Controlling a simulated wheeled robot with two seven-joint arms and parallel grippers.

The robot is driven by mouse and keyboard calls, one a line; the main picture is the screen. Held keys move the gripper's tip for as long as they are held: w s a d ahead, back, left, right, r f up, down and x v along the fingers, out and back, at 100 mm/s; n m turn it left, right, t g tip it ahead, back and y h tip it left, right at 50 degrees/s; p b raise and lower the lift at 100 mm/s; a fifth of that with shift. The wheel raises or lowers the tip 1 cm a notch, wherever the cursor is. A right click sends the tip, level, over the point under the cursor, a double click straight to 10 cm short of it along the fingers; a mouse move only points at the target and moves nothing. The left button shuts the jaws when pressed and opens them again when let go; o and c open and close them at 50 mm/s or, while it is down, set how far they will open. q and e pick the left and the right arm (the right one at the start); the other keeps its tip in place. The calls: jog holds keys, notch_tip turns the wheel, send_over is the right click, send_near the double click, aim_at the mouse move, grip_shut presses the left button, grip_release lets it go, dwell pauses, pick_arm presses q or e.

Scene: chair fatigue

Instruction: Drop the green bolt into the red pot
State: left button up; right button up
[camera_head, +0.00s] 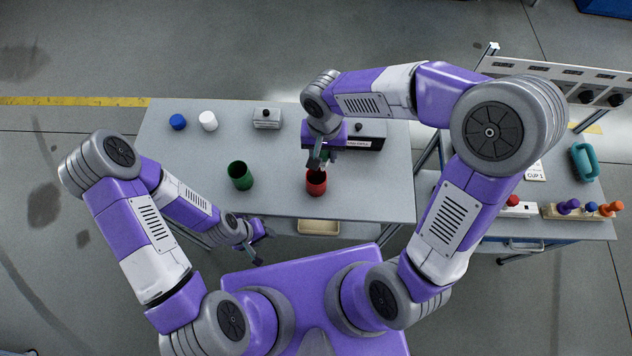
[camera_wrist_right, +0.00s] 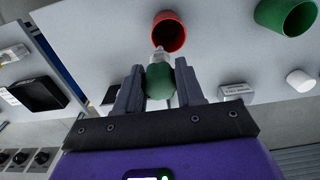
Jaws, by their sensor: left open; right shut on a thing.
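The red pot (camera_head: 316,187) stands upright near the table's front edge; its open mouth also shows in the right wrist view (camera_wrist_right: 171,28). My right gripper (camera_head: 318,165) is above the red pot. In the right wrist view, my right gripper (camera_wrist_right: 160,88) is shut on the green bolt (camera_wrist_right: 160,80). The bolt's green head is between the fingers and its pale metal shank points toward the pot's mouth, overlapping the near rim in that view. I cannot tell the exact gap. My left gripper (camera_head: 262,248) is open and empty, low in front of the table.
A green pot (camera_head: 240,175) stands left of the red pot. A blue cap (camera_head: 177,121), a white cap (camera_head: 208,120) and a grey box (camera_head: 267,118) are further back. A black box (camera_head: 365,134) is behind my right gripper. A side table on the right holds coloured pieces (camera_head: 590,208).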

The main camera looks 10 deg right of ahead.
jog(key=shift+f+b, duration=0.85)
jog(key=shift+f, duration=0.7)
pick_arm(q)
notch_tip(320, 180, down, 2)
jog(key=shift+w+f, duration=0.1)
jog(key=shift+f, duration=0.1)
pick_arm(e)
jog(key=shift+w, duration=0.1)
jog(key=o, duration=1.1)
jog(key=shift+c, duration=0.2)
jog(key=shift+r, duration=0.15)
notch_tip(320, 180, up, 7)
jog(key=shift+r+p, duration=0.2)
jog(key=shift+p, duration=0.75)
pick_arm(q)
jog(key=shift+r, duration=0.95)
